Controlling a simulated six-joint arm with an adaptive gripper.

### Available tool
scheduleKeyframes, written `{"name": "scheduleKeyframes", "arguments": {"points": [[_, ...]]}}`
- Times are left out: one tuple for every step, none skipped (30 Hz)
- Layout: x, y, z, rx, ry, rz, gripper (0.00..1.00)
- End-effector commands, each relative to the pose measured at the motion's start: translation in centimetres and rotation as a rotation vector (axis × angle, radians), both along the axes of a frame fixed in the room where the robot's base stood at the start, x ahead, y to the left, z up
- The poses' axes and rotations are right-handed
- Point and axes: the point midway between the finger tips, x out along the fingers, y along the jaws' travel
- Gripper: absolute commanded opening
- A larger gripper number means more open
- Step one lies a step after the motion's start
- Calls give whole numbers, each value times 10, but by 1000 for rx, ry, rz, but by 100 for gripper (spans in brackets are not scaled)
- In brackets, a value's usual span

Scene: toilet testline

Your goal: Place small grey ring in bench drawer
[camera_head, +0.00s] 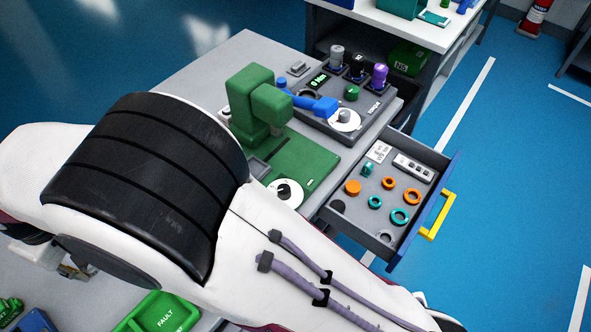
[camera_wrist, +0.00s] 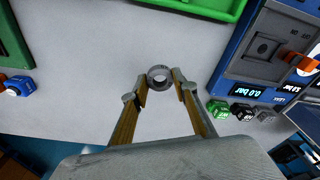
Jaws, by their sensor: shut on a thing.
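My gripper (camera_wrist: 160,93) shows in the wrist view, with its two fingers closed around a small grey ring (camera_wrist: 159,79). The ring is at the fingertips, above a light grey bench top. I cannot tell whether it touches the bench. In the head view my arm covers much of the left and centre, and I cannot make out the gripper or the ring. The bench drawer (camera_head: 413,227) is pulled open at the right. It holds orange rings (camera_head: 411,196) and teal rings (camera_head: 399,217), and has a yellow handle (camera_head: 438,217).
A green press (camera_head: 260,100) and a grey torque unit (camera_head: 370,118) stand on the bench beside the drawer. A green FAULT bin (camera_head: 160,312) is at the lower left. In the wrist view, a blue-grey device (camera_wrist: 262,60) is at the right. Blue floor lies beyond the drawer.

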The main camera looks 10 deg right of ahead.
Motion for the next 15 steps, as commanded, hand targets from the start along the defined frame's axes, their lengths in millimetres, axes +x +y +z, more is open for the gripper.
{"name": "scheduleKeyframes", "arguments": {"points": [[0, 1, 6, 3, -1, 0, 17], [0, 0, 9, 2, -1, 0, 17], [0, 1, 15, 3, -1, 0, 17], [0, 1, 19, 4, -2, 0, 17], [0, 0, 24, 4, -2, 0, 17], [0, 0, 29, 6, -2, 0, 17], [0, 0, 34, 8, -3, 0, 17], [0, 0, 39, 9, -4, 0, 17], [0, 0, 46, 11, -5, 0, 17], [5, -5, 44, 7, -4, -12, 17], [10, -9, 43, 6, -3, -22, 17], [16, -13, 43, 6, -3, -35, 17], [20, -16, 44, 6, -3, -44, 17], [24, -20, 44, 6, -3, -54, 17], [30, -25, 44, 6, -3, -69, 17]]}}
